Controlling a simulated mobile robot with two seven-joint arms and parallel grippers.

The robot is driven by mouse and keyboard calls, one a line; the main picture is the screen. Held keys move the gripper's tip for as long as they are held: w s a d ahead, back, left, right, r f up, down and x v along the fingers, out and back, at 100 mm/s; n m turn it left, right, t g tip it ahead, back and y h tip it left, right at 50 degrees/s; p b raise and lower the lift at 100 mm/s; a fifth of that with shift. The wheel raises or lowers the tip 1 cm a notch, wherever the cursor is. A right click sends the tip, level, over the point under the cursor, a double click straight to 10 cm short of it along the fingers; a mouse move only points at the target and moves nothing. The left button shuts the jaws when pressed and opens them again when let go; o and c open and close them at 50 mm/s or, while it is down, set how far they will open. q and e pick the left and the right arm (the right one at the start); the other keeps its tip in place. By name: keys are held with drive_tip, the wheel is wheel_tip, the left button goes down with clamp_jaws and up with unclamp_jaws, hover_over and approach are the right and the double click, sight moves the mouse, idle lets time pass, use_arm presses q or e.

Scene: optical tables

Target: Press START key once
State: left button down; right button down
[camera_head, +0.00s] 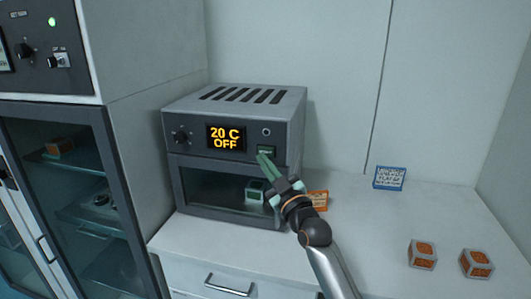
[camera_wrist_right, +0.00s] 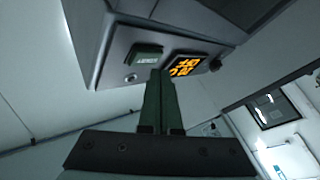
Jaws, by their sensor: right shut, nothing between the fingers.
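The oven-like device (camera_head: 285,110) stands on the white counter, with a display (camera_head: 226,138) that reads "20 C OFF". A green key (camera_head: 266,151) sits on its front panel, right of the display. In the right wrist view the green key (camera_wrist_right: 146,56) carries a small label too small to read for certain. My right gripper (camera_head: 264,158) is shut and empty, its green fingertips at or just below the key. In the wrist view the fingertips (camera_wrist_right: 160,75) appear close to the key's lower side; I cannot tell whether they touch. My left gripper is not in view.
A glass-door cabinet (camera_head: 75,190) stands at left.

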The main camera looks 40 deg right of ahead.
idle(0.4)
drive_tip(key=shift+w+d, duration=0.3)
drive_tip(key=shift+d, duration=0.05)
drive_tip(key=shift+w+d, duration=0.25)
drive_tip(key=shift+d, duration=0.05)
idle(0.7)
idle(0.3)
drive_tip(key=shift+s+a+p, duration=0.45)
drive_tip(key=shift+s+a, duration=0.1)
drive_tip(key=shift+a, duration=0.05)
